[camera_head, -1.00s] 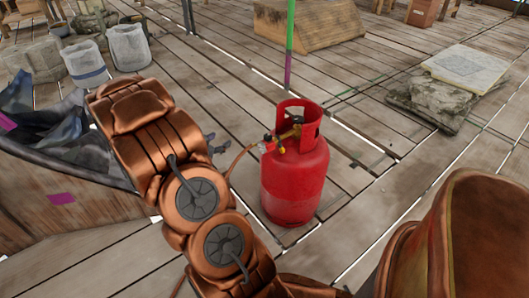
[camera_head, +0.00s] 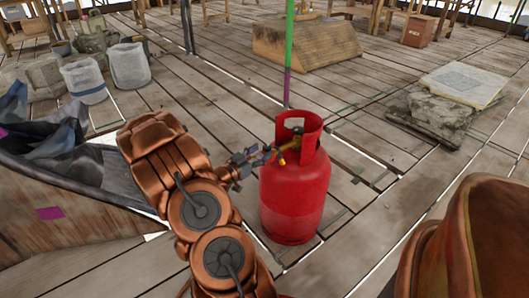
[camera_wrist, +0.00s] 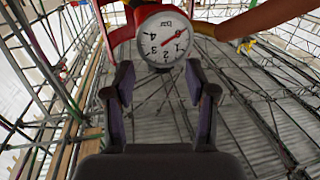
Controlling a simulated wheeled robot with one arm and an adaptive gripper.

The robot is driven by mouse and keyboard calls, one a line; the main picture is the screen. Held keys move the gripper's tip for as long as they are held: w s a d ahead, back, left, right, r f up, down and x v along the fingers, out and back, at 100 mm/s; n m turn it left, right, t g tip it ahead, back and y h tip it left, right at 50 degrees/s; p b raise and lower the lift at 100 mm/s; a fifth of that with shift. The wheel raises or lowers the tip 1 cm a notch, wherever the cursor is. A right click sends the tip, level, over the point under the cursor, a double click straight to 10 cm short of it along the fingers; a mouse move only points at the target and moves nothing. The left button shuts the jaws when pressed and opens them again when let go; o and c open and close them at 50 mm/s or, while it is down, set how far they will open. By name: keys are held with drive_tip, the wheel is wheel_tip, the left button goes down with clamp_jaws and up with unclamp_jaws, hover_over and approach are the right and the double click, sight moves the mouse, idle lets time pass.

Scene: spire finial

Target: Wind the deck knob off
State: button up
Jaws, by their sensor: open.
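A red gas cylinder (camera_head: 292,200) stands upright on the plank deck, with a brass valve and fitting (camera_head: 284,150) inside its collar. My gripper (camera_head: 256,155) is at the left side of this fitting, pointing toward it. In the wrist view my gripper (camera_wrist: 160,80) is open, with its two fingers apart. A round white gauge (camera_wrist: 163,40) with a red needle and red body lies just beyond the fingertips, between them in the picture. I cannot tell whether the fingers touch anything. I cannot make out a separate knob; the fingers and gauge may hide it.
A green and purple pole (camera_head: 289,50) rises behind the cylinder. A stone block with a pale slab (camera_head: 462,85) lies to the right. A wooden ramp-like block (camera_head: 305,42) is behind, and two grey buckets (camera_head: 128,66) stand at left. The deck around the cylinder is clear.

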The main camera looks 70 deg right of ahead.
drive_tip(key=shift+x, duration=1.15)
clamp_jaws()
